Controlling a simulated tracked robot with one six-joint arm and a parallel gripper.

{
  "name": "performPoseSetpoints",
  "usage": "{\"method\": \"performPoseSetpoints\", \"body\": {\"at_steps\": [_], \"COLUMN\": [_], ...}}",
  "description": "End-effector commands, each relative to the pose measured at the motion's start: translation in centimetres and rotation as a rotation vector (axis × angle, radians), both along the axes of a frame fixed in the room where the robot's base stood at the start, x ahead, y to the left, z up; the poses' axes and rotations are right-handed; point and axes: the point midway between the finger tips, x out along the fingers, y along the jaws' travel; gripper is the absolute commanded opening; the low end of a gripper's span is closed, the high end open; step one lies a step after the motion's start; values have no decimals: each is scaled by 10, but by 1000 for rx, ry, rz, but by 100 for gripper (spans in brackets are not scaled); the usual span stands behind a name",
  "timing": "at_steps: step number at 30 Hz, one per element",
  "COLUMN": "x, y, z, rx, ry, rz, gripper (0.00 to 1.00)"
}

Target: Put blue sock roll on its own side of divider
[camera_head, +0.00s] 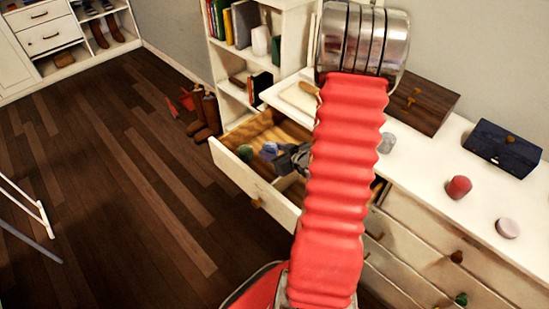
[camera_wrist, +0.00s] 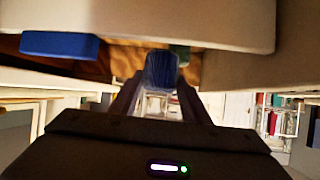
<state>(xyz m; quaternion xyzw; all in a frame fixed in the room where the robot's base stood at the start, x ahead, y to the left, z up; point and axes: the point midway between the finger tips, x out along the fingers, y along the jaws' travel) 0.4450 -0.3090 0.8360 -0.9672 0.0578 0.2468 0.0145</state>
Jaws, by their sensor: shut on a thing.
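My gripper (camera_wrist: 160,78) is shut on the blue sock roll (camera_wrist: 161,68), a dark blue ribbed roll between the two fingers in the wrist view. In the head view my gripper (camera_head: 288,160) is over the open top drawer (camera_head: 232,158), largely hidden by my red arm. A pale divider (camera_head: 286,182) shows in the drawer near my gripper. Whether the held roll touches the drawer floor cannot be told.
A blue block-like thing (camera_wrist: 60,45) lies in the wrist view. On the white dresser top stand a brown box (camera_head: 423,103), a dark blue box (camera_head: 502,147), and red (camera_head: 459,187), grey (camera_head: 387,143) and pinkish (camera_head: 507,228) rolls. Boots (camera_head: 205,112) stand on the floor behind.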

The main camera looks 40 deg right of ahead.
Motion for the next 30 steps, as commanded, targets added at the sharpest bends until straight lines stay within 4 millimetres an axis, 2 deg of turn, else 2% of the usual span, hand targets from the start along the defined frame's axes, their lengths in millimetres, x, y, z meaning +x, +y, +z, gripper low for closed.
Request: {"method": "performPoseSetpoints", "body": {"at_steps": [12,30], "x": [0,0], "y": [0,0], "z": [-37,-45], "rx": [2,1], "ry": [2,1], "rz": [-1,0], "gripper": [20,20]}}
